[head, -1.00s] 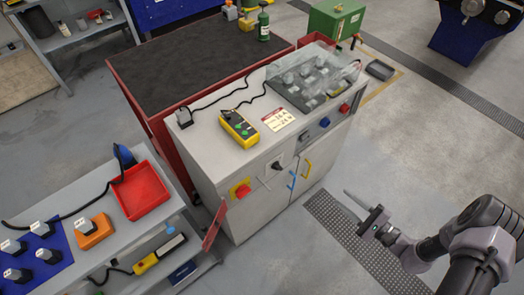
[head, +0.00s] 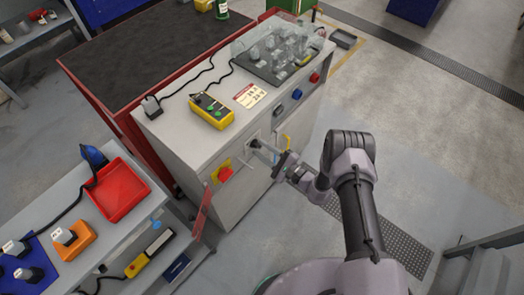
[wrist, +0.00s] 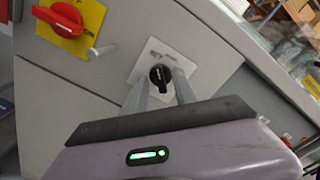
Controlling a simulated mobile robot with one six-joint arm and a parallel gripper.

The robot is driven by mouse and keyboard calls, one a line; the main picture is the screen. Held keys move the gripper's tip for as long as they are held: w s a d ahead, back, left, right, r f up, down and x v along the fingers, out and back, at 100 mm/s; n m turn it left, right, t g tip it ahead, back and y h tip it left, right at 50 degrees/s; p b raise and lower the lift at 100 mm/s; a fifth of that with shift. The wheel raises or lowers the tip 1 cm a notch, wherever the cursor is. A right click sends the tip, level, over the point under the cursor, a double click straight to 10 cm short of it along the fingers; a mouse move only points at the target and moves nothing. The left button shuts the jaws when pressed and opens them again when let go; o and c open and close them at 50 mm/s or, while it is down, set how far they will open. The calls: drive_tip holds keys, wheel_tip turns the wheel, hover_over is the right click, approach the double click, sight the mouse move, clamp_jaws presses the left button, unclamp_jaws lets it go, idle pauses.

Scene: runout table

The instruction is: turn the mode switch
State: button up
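The mode switch appears to be the black knob on a white plate on the cabinet's front; it shows in the wrist view (wrist: 160,76) and, small, in the head view (head: 254,143). Its pointer stands roughly upright in the wrist picture. My gripper (head: 264,150) is at the cabinet front, right by the knob. In the wrist view my gripper (wrist: 163,84) has its two grey fingers apart, one to each side of the knob. I cannot tell whether they touch it. The plate's marks are too blurred to read.
A red rotary switch on a yellow plate (wrist: 62,18) is left of the knob, with a grey peg (wrist: 98,50) between them. A yellow handle (head: 287,140) is just right of my gripper. A yellow control box (head: 212,110) lies on the cabinet top.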

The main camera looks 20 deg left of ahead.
drive_tip(key=shift+a, duration=0.15)
clamp_jaws()
drive_tip(key=shift+m, duration=0.3)
drive_tip(key=m+b, duration=0.2)
drive_tip(key=shift+w+m, duration=0.1)
drive_tip(key=shift+m, duration=0.3)
drive_tip(key=m+b, duration=0.2)
drive_tip(key=m, duration=0.3)
idle(0.4)
unclamp_jaws()
